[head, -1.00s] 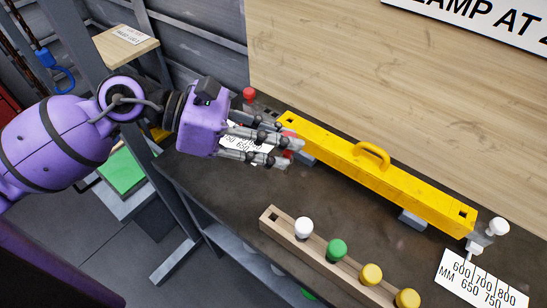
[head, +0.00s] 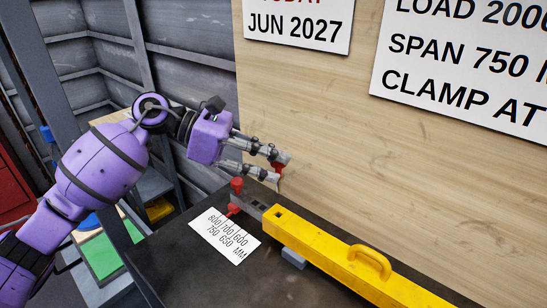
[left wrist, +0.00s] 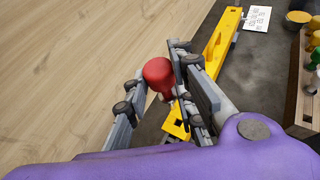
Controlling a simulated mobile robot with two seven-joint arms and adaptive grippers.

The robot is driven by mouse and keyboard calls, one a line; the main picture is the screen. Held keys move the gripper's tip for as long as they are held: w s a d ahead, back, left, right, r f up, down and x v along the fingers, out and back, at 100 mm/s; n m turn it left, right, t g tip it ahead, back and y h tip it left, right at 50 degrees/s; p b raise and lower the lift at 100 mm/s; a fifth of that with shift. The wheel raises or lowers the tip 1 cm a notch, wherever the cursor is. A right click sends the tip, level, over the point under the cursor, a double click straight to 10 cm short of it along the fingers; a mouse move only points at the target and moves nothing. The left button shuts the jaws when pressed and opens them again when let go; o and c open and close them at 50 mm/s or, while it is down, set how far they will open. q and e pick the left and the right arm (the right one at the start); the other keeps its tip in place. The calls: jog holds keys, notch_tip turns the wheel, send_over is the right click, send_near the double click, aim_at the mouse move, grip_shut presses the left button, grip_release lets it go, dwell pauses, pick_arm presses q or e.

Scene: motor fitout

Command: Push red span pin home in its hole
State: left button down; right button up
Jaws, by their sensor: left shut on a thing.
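My left gripper (head: 275,164) is shut on a red-headed pin (head: 281,167), which I take as the red span pin. It is held up in front of the wooden board, over the near-left end of the yellow beam (head: 330,247). The pin's red head (left wrist: 158,72) shows between the fingers in the left wrist view, with a paler part below it. Its lower tip is hard to make out, and it appears clear of the beam. A grey bar (head: 250,204) with dark holes sticks out of the beam's end. My right gripper is not in view.
A second red knob (head: 237,184), with a red pointer below, stands on the grey bar near the scale card (head: 225,237). The wooden board (head: 330,120) rises behind. In the left wrist view, a pin rack (left wrist: 304,100) stands at right.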

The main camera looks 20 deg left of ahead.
pick_arm(q)
jog(key=shift+w+f, duration=0.1)
jog(key=shift+f+b, duration=0.7)
jog(key=shift+f, duration=0.1)
jog(key=shift+f+b, duration=1.3)
jog(key=shift+f, duration=0.75)
jog(key=shift+b, duration=0.35)
jog(key=shift+d, duration=0.1)
